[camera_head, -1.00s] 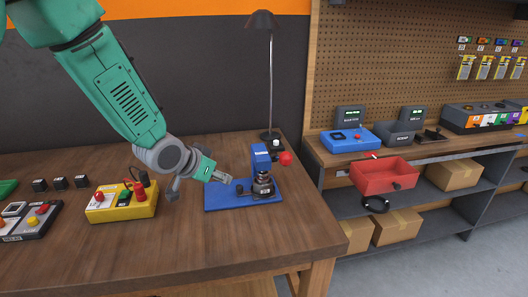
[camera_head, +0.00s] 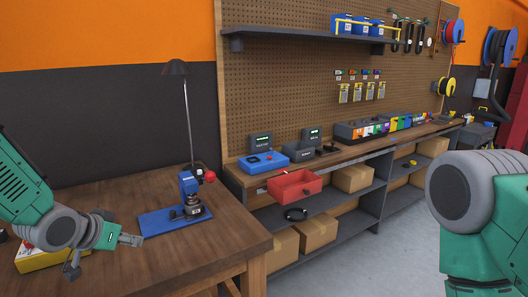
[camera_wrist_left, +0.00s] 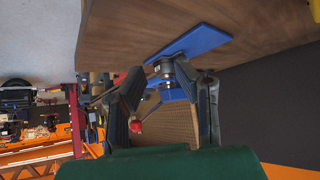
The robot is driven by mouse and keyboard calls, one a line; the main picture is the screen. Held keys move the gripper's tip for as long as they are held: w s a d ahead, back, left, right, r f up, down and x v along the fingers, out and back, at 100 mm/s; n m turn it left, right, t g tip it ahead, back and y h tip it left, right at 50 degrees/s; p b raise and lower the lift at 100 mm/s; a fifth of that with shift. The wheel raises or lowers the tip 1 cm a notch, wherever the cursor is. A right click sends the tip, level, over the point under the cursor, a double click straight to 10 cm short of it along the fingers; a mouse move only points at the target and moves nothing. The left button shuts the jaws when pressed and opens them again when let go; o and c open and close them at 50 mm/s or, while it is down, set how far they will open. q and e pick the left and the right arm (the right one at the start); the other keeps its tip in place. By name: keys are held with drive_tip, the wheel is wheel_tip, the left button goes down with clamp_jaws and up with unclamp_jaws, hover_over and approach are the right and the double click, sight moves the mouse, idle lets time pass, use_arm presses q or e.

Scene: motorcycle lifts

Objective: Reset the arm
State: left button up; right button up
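A small blue-and-dark press-like device (camera_head: 188,187) with a red ball knob (camera_head: 209,176) stands upright on a blue base plate (camera_head: 158,224) on the wooden table. My left gripper (camera_head: 132,240) is just left of the base plate in the head view, pointing right. In the left wrist view, its dark fingers (camera_wrist_left: 160,75) are apart, with the device and the blue plate (camera_wrist_left: 205,40) seen beyond and between them. Nothing shows between the fingers as held. My right arm shows at the right edge of the head view; its gripper is out of frame.
A yellow control box (camera_head: 35,262) sits partly behind my left arm. A shelf bench to the right holds a blue box (camera_head: 264,162), a red bin (camera_head: 295,187) and cardboard boxes (camera_head: 318,231). Grey floor is clear at right.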

use_arm(q)
drive_tip(key=shift+g, duration=0.8)
drive_tip(key=s+f, duration=0.1)
drive_tip(key=f, duration=0.1)
drive_tip(key=s+d+f, duration=0.1)
drive_tip(key=s+f, duration=0.1)
drive_tip(key=f, duration=0.1)
drive_tip(key=s+f, duration=0.2)
drive_tip(key=f, duration=0.1)
drive_tip(key=shift+d, duration=0.35)
drive_tip(key=s+d+f+n+g+y, duration=0.1)
drive_tip(key=s+f+g, duration=0.1)
drive_tip(key=s+f, duration=0.65)
drive_tip(key=s+f+g, duration=0.3)
drive_tip(key=s, duration=1)
drive_tip(key=s+d+f+n+g+y, duration=0.1)
drive_tip(key=s+f+g, duration=0.1)
drive_tip(key=s+f, duration=0.65)
wheel_tip(320, 180, down, 6)
drive_tip(key=s+b, duration=0.1)
drive_tip(key=b, duration=0.8)
drive_tip(key=shift+a, duration=0.3)
use_arm(e)
wheel_tip(320, 180, down, 9)
drive_tip(key=shift+w, duration=0.2)
